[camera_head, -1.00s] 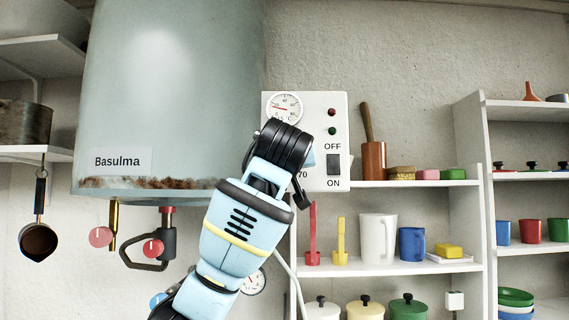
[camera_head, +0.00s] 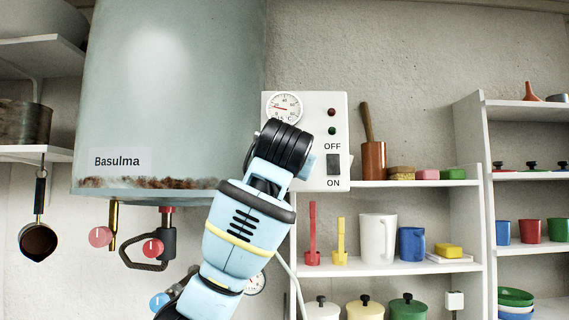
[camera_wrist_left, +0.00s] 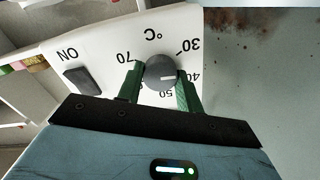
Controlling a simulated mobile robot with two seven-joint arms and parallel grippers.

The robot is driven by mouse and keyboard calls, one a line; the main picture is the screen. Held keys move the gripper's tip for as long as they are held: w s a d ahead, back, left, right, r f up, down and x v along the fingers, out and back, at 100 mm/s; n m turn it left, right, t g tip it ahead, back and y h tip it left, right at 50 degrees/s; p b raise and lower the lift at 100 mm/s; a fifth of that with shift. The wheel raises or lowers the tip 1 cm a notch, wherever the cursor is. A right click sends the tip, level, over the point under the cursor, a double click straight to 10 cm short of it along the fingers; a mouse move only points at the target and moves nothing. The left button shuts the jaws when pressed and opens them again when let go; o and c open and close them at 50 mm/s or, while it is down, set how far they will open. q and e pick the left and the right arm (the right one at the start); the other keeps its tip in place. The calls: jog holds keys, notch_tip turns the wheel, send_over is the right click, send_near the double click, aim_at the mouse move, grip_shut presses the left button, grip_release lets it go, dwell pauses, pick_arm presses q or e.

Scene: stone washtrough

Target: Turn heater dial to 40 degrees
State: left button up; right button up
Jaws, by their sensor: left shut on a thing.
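The heater dial (camera_wrist_left: 159,67) is a round dark grey knob on the white control panel (camera_head: 310,105). In the head view my left wrist covers the dial and the fingers. My right gripper is not in view.
The panel has an ON/OFF switch (camera_head: 333,164), two small lamps and a round gauge (camera_head: 284,106). The grey heater tank (camera_head: 175,90) hangs to the left. White shelves (camera_head: 400,183) with pots and cups stand to the right.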

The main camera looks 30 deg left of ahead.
pick_arm(q)
jog(key=m, duration=0.4)
jog(key=shift+m, duration=0.7)
jog(key=o, duration=1)
jog(key=shift+d, duration=0.1)
jog(key=v, duration=0.7)
jog(key=shift+s, duration=0.4)
jog(key=shift+d+f, duration=0.1)
jog(key=shift+d, duration=0.05)
